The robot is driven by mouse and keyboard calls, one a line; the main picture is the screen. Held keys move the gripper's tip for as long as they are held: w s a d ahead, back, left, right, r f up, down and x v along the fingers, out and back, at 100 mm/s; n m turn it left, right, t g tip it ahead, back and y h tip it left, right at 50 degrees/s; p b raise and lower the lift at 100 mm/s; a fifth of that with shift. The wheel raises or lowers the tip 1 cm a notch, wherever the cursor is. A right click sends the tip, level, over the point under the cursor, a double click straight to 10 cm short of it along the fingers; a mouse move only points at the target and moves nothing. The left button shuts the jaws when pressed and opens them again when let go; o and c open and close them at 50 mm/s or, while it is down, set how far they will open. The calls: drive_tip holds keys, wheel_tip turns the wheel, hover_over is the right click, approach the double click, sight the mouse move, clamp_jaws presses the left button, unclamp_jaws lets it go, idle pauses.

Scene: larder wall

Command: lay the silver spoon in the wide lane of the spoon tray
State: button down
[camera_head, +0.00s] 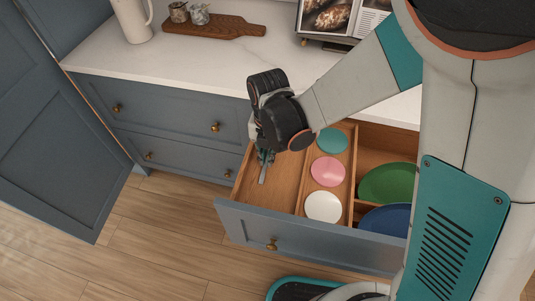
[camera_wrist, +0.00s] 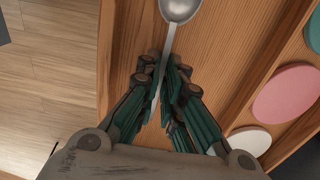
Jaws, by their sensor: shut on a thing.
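The silver spoon (camera_wrist: 179,10) is in my gripper (camera_wrist: 165,85). The fingers are closed on its handle, and its bowl points to the top of the wrist view. In the head view, part of the spoon (camera_head: 262,174) shows just below my gripper (camera_head: 265,156); the rest is hidden. The spoon is over or in the wide, bare left lane (camera_head: 277,190) of a wooden tray in the open drawer. I cannot tell whether it touches the lane's floor. The wooden divider (camera_wrist: 255,70) stands right of the spoon.
The lane to the right has a teal disc (camera_head: 332,141), a pink disc (camera_head: 327,171) and a white disc (camera_head: 323,206). A green plate (camera_head: 388,183) and a blue plate (camera_head: 385,220) lie farther right. The drawer front (camera_head: 300,240) and marble worktop (camera_head: 200,62) bound the space.

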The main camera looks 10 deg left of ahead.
drive_tip(key=shift+f, duration=0.15)
drive_tip(key=c, duration=1.7)
unclamp_jaws()
wheel_tip(320, 180, up, 12)
drive_tip(key=p, duration=0.4)
drive_tip(key=shift+r+p, duration=0.2)
drive_tip(key=shift+p, duration=0.1)
